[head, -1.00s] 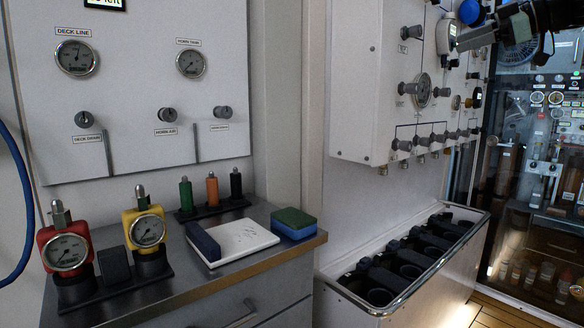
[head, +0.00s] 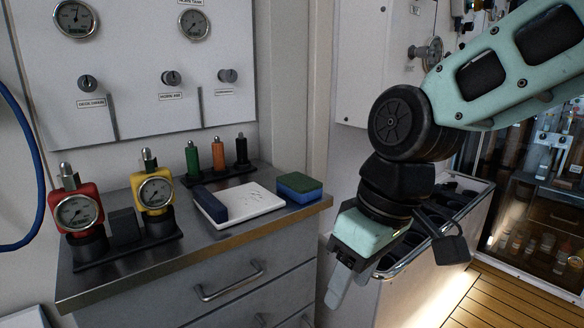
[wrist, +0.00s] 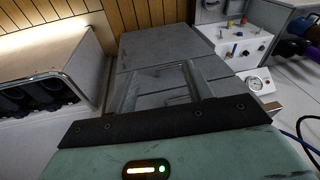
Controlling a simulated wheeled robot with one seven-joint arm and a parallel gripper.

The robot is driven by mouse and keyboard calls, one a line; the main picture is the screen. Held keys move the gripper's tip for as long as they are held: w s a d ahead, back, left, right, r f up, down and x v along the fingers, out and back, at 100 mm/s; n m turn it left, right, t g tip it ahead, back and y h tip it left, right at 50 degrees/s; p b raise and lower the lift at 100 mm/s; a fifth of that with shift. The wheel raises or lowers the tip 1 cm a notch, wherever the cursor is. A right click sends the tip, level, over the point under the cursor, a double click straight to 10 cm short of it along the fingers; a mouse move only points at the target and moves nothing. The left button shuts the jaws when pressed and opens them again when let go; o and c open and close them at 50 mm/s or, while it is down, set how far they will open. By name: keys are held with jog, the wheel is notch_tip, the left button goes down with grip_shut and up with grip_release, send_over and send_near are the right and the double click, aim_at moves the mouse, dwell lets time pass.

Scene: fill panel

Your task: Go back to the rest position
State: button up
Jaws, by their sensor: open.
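My gripper (head: 350,282) hangs at the lower right of the head view, pointing down. It is open, with nothing between its fingers. It is in front of the drawer cabinet's right side and the bottle bin. My mint-green arm comes in from the upper right and hides part of the wall panel and bin. The wrist view shows the gripper's mint housing and dark bar, with the grey cabinet (wrist: 165,45) beyond.
A bin (head: 395,262) stands right. Wooden floor (head: 500,300) is clear at lower right.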

jog(key=s+d+f+m+h, duration=0.1)
jog(key=s+d+f, duration=0.2)
jog(key=s, duration=0.2)
jog(key=s+d+f+h, duration=0.1)
jog(key=s+d+f, duration=0.25)
jog(key=s, duration=0.25)
notch_tip(320, 180, up, 17)
jog(key=p, duration=1.7)
jog(key=shift+a, duration=0.1)
